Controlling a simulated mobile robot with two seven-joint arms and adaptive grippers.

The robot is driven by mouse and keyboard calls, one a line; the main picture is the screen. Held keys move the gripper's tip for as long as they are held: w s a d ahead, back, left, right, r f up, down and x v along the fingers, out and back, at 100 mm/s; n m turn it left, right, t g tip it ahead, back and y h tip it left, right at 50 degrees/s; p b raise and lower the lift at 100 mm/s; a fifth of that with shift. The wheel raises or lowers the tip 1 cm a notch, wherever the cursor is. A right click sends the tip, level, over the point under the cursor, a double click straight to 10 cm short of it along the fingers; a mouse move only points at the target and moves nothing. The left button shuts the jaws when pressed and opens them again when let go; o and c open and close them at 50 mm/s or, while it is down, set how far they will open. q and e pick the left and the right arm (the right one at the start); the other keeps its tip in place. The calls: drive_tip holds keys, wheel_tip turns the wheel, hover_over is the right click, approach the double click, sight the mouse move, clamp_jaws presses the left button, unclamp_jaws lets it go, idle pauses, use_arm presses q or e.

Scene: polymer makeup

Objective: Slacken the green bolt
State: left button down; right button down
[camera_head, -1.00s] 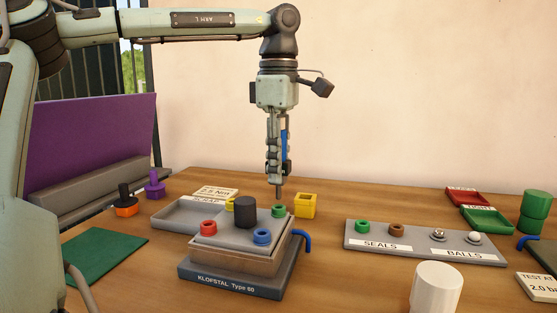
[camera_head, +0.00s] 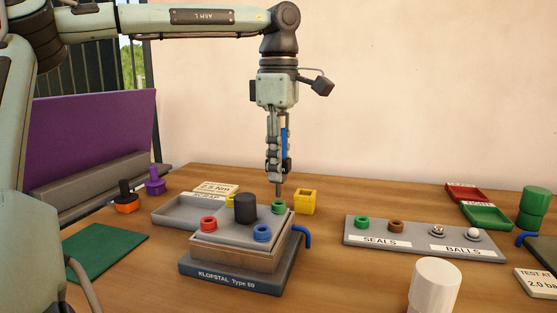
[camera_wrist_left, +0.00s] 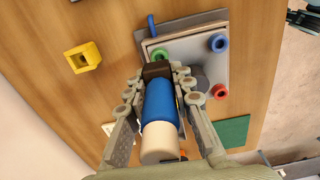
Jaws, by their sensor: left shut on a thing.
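The green bolt (camera_head: 278,207) sits at the back right corner of the grey top plate of the Klofstal block (camera_head: 232,279). My left gripper (camera_head: 279,165) is shut on a blue-handled tool (camera_head: 285,143) and points straight down above this corner. The tool's dark shaft ends at or just above the bolt; I cannot tell whether they touch.
The plate also carries a red bolt (camera_head: 208,223), a blue bolt (camera_head: 262,233), a yellow one (camera_head: 231,201) and a dark cylinder (camera_head: 245,208). A yellow square socket (camera_head: 305,202) stands close behind right. A blue lever (camera_head: 303,236) juts out right. A white cylinder (camera_head: 435,288) stands in front right.

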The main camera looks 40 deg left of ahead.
use_arm(q)
drive_tip(key=shift+p, duration=0.55)
idle(1.0)
drive_tip(key=shift+f+b, duration=0.65)
drive_tip(key=shift+f, duration=0.55)
drive_tip(key=c, duration=1.2)
unclamp_jaws()
wheel_tip(320, 180, up, 12)
drive_tip(key=shift+r, duration=0.1)
drive_tip(key=shift+o, duration=0.3)
